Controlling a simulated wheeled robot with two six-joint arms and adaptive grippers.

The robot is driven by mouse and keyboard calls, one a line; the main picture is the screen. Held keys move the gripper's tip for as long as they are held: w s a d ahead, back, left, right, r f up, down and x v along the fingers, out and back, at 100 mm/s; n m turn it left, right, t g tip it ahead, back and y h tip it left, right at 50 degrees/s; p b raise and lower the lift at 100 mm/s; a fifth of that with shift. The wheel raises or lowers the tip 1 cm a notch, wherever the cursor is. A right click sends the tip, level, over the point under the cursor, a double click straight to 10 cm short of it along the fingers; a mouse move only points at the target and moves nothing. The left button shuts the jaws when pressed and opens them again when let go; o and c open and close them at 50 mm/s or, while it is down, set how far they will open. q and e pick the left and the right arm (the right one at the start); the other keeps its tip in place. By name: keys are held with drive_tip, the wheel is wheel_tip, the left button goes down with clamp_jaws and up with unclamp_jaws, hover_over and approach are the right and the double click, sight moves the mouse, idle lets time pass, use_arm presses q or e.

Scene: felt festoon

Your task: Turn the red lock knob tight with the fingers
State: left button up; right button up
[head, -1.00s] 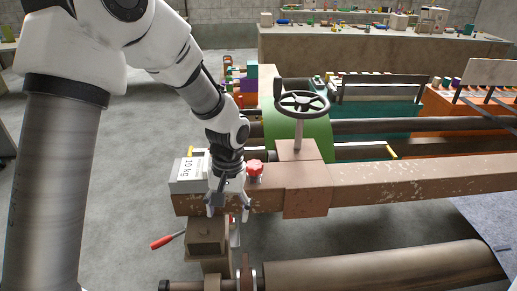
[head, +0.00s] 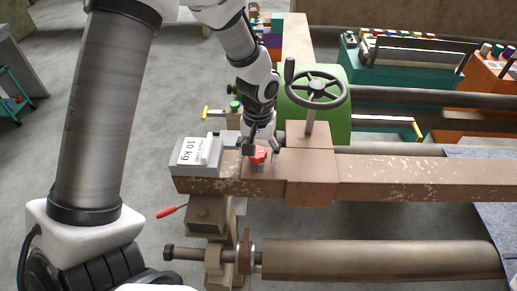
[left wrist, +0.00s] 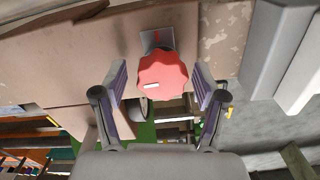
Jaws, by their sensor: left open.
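My left gripper (head: 262,148) is above the knob, pointing down. In the left wrist view its two fingers (left wrist: 160,88) stand open, one on each side of the knob, with a gap visible on both sides. My right gripper is not in view.
A dark handwheel (head: 317,90) rises to the right. A red-handled tool (head: 172,211) shows below the beam. A long roller (head: 380,265) lies in front.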

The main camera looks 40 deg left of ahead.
use_arm(q)
drive_tip(key=shift+w+f, duration=0.15)
drive_tip(key=shift+w, duration=0.25)
drive_tip(key=shift+c, duration=0.3)
drive_tip(key=shift+s, duration=0.1)
drive_tip(key=c, duration=0.6)
drive_tip(key=shift+s+a+r, duration=0.1)
drive_tip(key=shift+s+r, duration=0.2)
drive_tip(key=shift+s, duration=0.15)
drive_tip(key=c, duration=0.5)
drive_tip(key=shift+o, duration=0.2)
drive_tip(key=shift+s+r, duration=0.1)
drive_tip(key=shift+s, duration=0.1)
drive_tip(key=shift+w, duration=0.1)
drive_tip(key=o, duration=1.1)
